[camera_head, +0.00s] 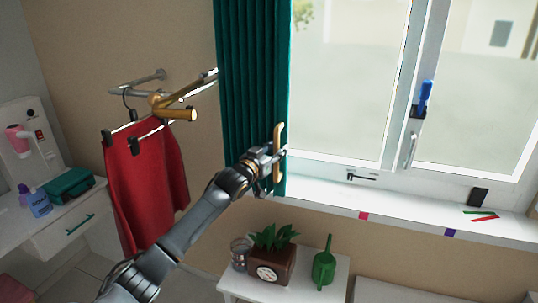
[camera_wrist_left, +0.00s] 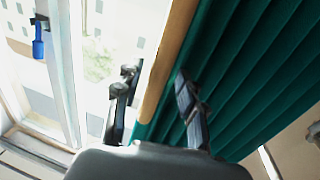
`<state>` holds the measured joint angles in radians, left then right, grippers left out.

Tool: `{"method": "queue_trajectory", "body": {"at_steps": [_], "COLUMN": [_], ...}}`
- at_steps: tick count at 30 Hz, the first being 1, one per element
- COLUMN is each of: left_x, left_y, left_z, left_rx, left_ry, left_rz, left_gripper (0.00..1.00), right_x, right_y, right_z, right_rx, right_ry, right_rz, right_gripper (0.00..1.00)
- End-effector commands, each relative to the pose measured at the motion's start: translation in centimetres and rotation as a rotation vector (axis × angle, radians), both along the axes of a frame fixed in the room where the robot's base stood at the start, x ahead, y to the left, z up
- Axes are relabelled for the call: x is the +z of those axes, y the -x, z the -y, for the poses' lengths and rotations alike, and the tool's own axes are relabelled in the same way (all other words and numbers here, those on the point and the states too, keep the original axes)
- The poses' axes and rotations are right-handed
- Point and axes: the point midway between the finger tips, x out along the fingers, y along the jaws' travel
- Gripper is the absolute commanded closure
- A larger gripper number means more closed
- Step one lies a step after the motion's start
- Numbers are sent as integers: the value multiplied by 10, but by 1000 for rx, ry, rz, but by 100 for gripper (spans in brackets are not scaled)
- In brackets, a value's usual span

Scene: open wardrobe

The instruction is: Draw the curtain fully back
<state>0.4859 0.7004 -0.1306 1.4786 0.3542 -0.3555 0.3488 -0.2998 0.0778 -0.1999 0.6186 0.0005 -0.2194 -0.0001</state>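The dark green pleated curtain (camera_head: 250,80) hangs gathered at the left side of the window, with most of the glass uncovered. A wooden handle (camera_head: 278,150) runs upright along its right edge. My left gripper (camera_head: 275,160) is at the lower part of this handle. In the left wrist view the fingers of my left gripper (camera_wrist_left: 155,85) are spread, with the handle (camera_wrist_left: 168,65) between them and the curtain (camera_wrist_left: 240,70) to the right. Gaps show between the fingers and the handle, so contact is not evident. My right gripper is not in view.
The white sill (camera_head: 400,203) runs below the window. A red garment (camera_head: 148,185) hangs on a wall rack left of the curtain.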

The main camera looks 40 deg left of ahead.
Motion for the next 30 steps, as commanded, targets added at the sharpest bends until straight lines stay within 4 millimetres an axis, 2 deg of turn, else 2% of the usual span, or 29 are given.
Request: {"method": "queue_trajectory", "body": {"at_steps": [5, 12, 18, 24, 30], "left_x": [-1, -2, -2, -1, -1], "left_y": [22, 72, 104, 119, 121], "left_z": [2, 5, 7, 7, 7], "left_rx": [0, 0, 1, 3, 3], "left_ry": [-2, -3, -1, 0, 0], "left_rz": [-2, -4, -4, -4, -3], "left_gripper": [60, 60, 60, 60, 60], "right_x": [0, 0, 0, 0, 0], "right_y": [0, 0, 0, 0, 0], "right_z": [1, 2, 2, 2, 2], "right_rx": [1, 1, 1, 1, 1], "right_ry": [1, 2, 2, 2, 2], "right_rz": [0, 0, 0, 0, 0], "right_gripper": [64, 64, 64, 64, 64]}}
